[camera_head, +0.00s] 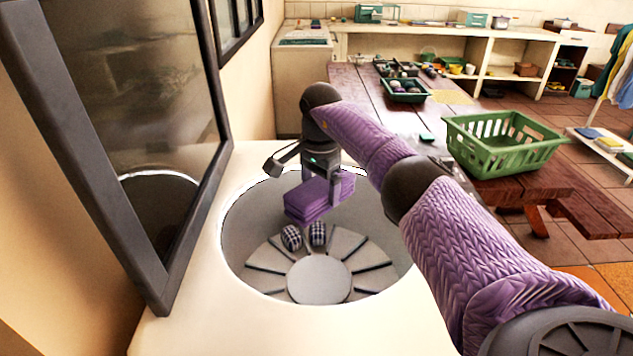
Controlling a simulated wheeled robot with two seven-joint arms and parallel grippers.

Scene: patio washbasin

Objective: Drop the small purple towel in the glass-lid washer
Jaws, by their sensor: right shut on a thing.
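The small purple towel (306,203) is a folded stack, held over the mouth of the washer drum. My right gripper (322,190) is shut on it and points down, with the arm reaching in from the right. The washer (195,318) is white, with its glass lid (150,110) standing open at the left. Inside the round grey drum (345,285) lie two dark checked bundles (292,237), below the towel. My left gripper does not show.
A green basket (505,145) stands on the wooden table (400,120) to the right. A small green crate (405,90) stands farther back. The raised lid bounds the drum on the left; the drum's right side is open inside.

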